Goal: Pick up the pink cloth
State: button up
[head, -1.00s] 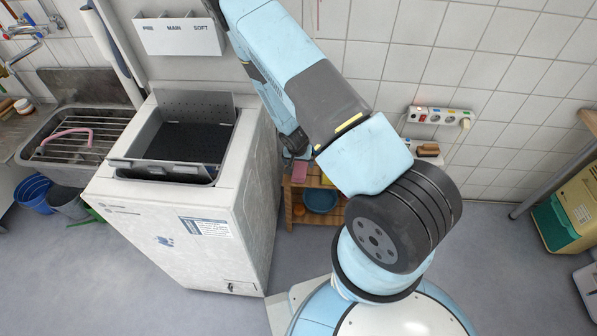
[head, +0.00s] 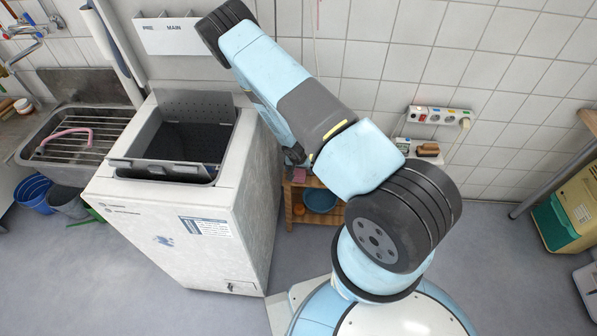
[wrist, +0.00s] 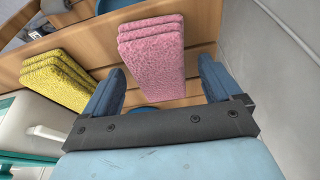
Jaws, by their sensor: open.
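The pink cloth (wrist: 152,50) is a folded, fluffy stack on the wooden shelf. In the wrist view it stands beyond and between the two blue fingers of my gripper (wrist: 161,66). The fingers are spread apart, with a gap visible on the right side of the cloth. The left finger is near the cloth's left edge, and I cannot tell whether it touches. In the head view my gripper (head: 296,156) is a small dark shape beside the washer, just above the pink cloth (head: 299,175).
A folded yellow cloth (wrist: 57,80) lies left of the pink one on the shelf (wrist: 205,35). The washing machine (head: 185,225) stands close on the left of my gripper. A blue basin (head: 320,199) sits on the lower shelf. The tiled wall is behind.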

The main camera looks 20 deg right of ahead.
jog(key=shift+f, duration=0.1)
jog(key=c, duration=1.1)
jog(key=shift+o, duration=0.2)
jog(key=shift+r, duration=0.5)
notch_tip(320, 180, up, 2)
jog(key=s+a+r, duration=0.1)
jog(key=s+r, duration=0.4)
jog(key=r, duration=0.1)
jog(key=shift+s+a+r, duration=0.25)
jog(key=shift+r, duration=0.05)
jog(key=s+r, duration=0.1)
jog(key=s, duration=0.1)
jog(key=s+a+r, duration=0.1)
jog(key=s, duration=0.1)
jog(key=s+r, duration=0.1)
jog(key=s, duration=0.2)
jog(key=shift+a, duration=0.35)
jog(key=shift+c, duration=0.7)
jog(key=shift+s+a+r, duration=0.1)
jog(key=shift+s+r, duration=0.15)
jog(key=shift+s, duration=0.3)
